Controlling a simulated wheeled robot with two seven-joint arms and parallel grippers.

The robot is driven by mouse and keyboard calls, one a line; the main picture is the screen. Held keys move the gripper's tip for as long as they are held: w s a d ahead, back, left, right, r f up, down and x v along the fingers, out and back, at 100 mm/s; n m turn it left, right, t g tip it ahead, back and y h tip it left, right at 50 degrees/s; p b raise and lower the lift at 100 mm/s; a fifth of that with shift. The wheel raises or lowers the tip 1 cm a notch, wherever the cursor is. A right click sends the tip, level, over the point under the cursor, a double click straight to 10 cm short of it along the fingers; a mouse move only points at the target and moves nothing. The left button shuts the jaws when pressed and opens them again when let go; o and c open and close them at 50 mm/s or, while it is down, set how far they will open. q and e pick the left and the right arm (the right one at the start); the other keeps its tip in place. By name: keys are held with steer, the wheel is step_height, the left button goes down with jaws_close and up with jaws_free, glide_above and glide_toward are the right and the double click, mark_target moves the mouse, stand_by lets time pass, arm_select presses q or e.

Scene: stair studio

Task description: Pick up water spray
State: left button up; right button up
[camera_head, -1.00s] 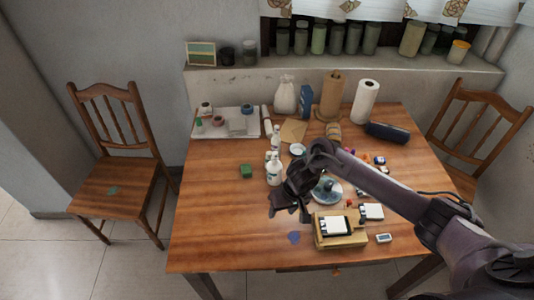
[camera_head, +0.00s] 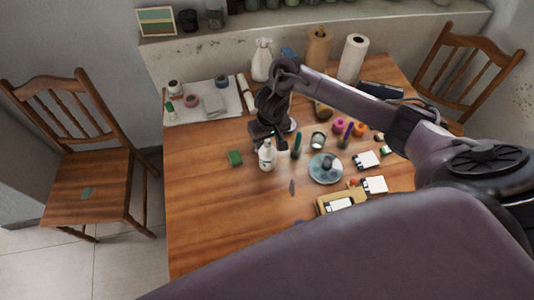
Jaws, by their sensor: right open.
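A white bottle (camera_head: 266,156) stands upright on the wooden table, left of the middle; I take it for the water spray, but its top is partly covered by my gripper. My right gripper (camera_head: 269,140) is open, pointing down at the bottle's top and just behind it. I cannot tell whether the fingers touch the bottle. My left gripper is not in view.
A green block (camera_head: 235,158) lies left of the bottle. A dark green slim item (camera_head: 296,146) and a round plate (camera_head: 326,168) are to its right. A white tray (camera_head: 180,111) holds small items at the back left. The front left tabletop is clear.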

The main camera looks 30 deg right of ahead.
mark_target(267, 155)
steer(key=f, duration=0.2)
steer(key=shift+w+f, duration=0.25)
steer(key=shift+f, duration=0.15)
steer(key=shift+c, duration=0.8)
steer(key=c, duration=0.5)
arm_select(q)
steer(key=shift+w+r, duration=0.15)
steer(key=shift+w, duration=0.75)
arm_select(e)
jaws_close()
